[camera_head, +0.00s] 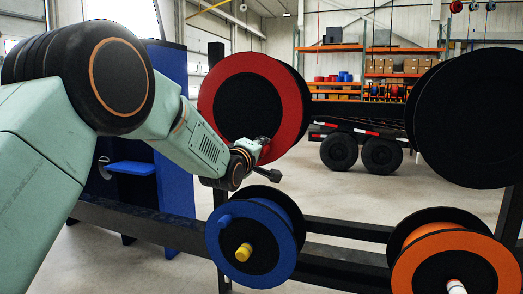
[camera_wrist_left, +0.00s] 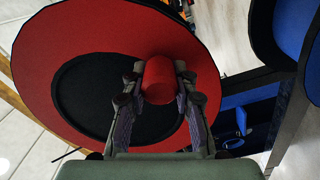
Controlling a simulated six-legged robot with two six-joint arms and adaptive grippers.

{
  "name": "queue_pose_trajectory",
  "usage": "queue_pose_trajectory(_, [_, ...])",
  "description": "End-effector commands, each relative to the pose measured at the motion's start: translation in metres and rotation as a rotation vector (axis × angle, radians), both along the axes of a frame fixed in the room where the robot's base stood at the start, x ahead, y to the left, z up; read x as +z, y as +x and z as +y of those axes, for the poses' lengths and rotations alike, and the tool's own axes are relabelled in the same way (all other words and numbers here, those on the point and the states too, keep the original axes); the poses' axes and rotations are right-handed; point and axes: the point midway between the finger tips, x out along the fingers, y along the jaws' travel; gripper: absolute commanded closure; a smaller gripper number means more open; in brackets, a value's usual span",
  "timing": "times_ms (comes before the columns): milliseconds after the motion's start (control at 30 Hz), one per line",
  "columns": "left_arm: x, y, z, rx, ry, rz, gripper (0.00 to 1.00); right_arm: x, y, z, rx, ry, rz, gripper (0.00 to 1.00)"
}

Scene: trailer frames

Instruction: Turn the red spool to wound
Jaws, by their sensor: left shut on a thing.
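The red spool (camera_head: 288,100) is mounted on a dark frame in the upper middle of the head view, with a red outer ring and a black centre. It fills much of the left wrist view (camera_wrist_left: 40,60). A red handle (camera_wrist_left: 158,80) stands out from its face near the rim. My left gripper (camera_wrist_left: 158,88) is shut on this handle, with a finger on each side of it. In the head view my left gripper (camera_head: 264,150) is at the lower right part of the spool, its fingers small and partly hidden. My right gripper is in neither view.
A blue spool (camera_head: 264,214) with a yellow hub sits just below. An orange spool (camera_head: 444,245) is at lower right, and a large black spool (camera_head: 470,115) is above it. Dark frame rails (camera_head: 345,230) run between them. A trailer and shelves stand behind.

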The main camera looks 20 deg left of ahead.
Motion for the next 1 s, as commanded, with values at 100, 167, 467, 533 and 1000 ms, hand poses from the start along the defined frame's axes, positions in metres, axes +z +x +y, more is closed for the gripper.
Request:
queue_pose_trajectory(100, [-0.0130, -0.0014, -0.0030, -0.007, 0.010, 0.027, 1.00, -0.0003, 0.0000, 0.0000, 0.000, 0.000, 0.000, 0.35])
queue_pose_trajectory(167, [-0.0129, -0.0014, -0.0030, -0.007, 0.010, 0.027, 1.00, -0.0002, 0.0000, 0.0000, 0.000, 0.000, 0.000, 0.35])
queue_pose_trajectory(467, [-0.0115, -0.0013, -0.0026, -0.005, 0.008, 0.024, 0.61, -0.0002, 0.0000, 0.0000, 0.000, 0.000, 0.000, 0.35])
queue_pose_trajectory(533, [-0.0098, -0.0012, -0.0021, -0.005, 0.006, 0.021, 0.55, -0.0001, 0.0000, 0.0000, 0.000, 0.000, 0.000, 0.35])
queue_pose_trajectory(1000, [-0.0048, -0.0052, -0.0003, -0.001, 0.001, 0.011, 0.49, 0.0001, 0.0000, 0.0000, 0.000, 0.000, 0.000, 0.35])
